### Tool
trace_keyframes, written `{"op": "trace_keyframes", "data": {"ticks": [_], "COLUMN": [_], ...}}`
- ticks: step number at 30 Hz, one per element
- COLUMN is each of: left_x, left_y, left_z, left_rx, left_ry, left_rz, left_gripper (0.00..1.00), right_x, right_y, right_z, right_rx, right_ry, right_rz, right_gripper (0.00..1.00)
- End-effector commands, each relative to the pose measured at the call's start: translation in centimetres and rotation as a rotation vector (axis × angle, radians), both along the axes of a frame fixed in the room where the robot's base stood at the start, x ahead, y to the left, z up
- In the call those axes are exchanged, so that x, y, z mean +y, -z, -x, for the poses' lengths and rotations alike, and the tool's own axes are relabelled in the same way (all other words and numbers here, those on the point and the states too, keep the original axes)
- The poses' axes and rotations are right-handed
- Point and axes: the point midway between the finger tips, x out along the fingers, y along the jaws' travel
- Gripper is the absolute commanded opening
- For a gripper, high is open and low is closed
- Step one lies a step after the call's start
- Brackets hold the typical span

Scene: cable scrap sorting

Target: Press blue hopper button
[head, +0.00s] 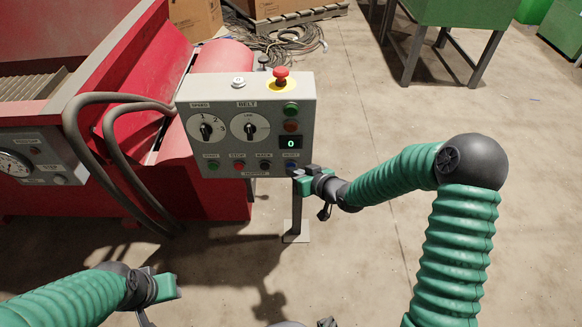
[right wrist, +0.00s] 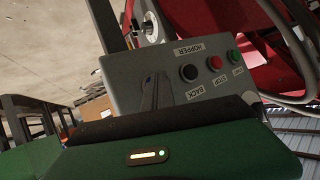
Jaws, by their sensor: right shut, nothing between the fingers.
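The grey control box (head: 222,110) stands on a post beside the red machine. Its lower row, labelled hopper, has green, red, black and blue buttons. The blue button (head: 291,164) is at the right end. My right gripper (head: 298,174) is shut and empty, its tip at the box's lower right corner by the blue button; I cannot tell whether they touch. My left gripper (head: 165,288) is low at left, away from the box.
A red emergency knob (head: 281,76) stands on top of the box. Thick hoses (head: 110,98) loop at its left. The red machine (head: 140,75) fills the left. Open concrete floor (head: 355,115) lies to the right, with a green bin (head: 455,12) behind.

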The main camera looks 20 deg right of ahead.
Motion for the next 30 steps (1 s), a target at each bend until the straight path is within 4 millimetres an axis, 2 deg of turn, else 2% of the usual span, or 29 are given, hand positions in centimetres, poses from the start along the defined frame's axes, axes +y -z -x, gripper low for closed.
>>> {"op": "trace_keyframes", "data": {"ticks": [12, 22, 30], "left_x": [0.0, 0.0, 0.0], "left_y": [-0.5, -0.5, -0.8], "left_z": [0.0, 0.0, 0.0], "left_rx": [0.000, 0.000, 0.000], "left_ry": [0.000, 0.000, 0.000], "left_rz": [0.000, 0.000, 0.000], "left_gripper": [0.36, 0.36, 0.36], "right_x": [0.4, 0.5, 1.3], "right_y": [-0.1, -0.1, -0.1], "right_z": [1.6, 1.8, 4.3], "right_rx": [0.000, -0.001, 0.001], "right_ry": [0.000, 0.000, 0.000], "right_rz": [0.001, 0.000, 0.000], "right_gripper": [0.00, 0.00, 0.00]}}
